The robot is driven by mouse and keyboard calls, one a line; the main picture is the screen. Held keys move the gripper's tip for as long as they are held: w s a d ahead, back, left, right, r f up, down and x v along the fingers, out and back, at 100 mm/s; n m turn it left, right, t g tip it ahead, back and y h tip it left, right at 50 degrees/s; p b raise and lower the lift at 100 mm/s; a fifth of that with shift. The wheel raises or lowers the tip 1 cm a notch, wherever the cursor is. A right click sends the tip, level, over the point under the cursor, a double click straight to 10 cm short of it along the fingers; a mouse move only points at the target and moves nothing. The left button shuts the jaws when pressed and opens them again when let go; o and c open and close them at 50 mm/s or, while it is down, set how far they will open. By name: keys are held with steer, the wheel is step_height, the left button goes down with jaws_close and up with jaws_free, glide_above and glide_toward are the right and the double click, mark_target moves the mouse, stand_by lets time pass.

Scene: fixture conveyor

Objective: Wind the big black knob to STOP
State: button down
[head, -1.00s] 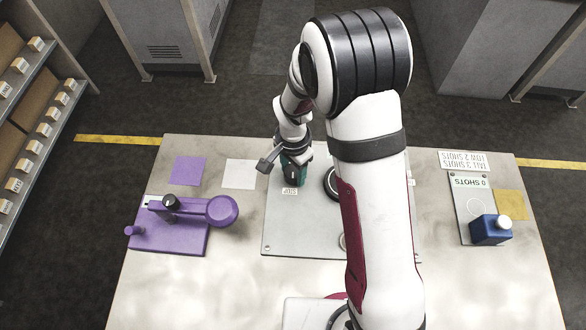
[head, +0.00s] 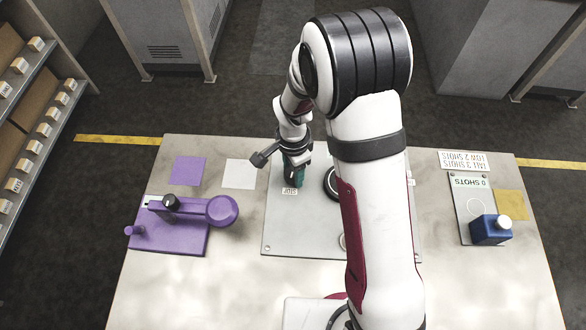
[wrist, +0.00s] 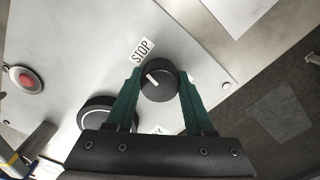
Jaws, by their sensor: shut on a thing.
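The black knob (wrist: 160,83) sits on a grey panel (wrist: 95,40), with a white pointer line on its face. The STOP label (wrist: 142,50) is on the panel at the knob's upper left in the wrist view. The pointer line faces left to upper left, a little short of the label's direction. My gripper (wrist: 160,73) has its green fingers on both sides of the knob, shut on it. In the head view my gripper (head: 293,176) is at the panel's upper left, just above the STOP label (head: 289,190), and covers most of the knob.
A larger round black part (wrist: 97,115) with a pale rim is beside the knob. A red button (wrist: 27,82) is farther left. In the head view a purple fixture (head: 170,240) stands left and a blue block (head: 490,230) right.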

steer(key=shift+c, duration=1.4)
jaws_free()
step_height(320, 180, up, 16)
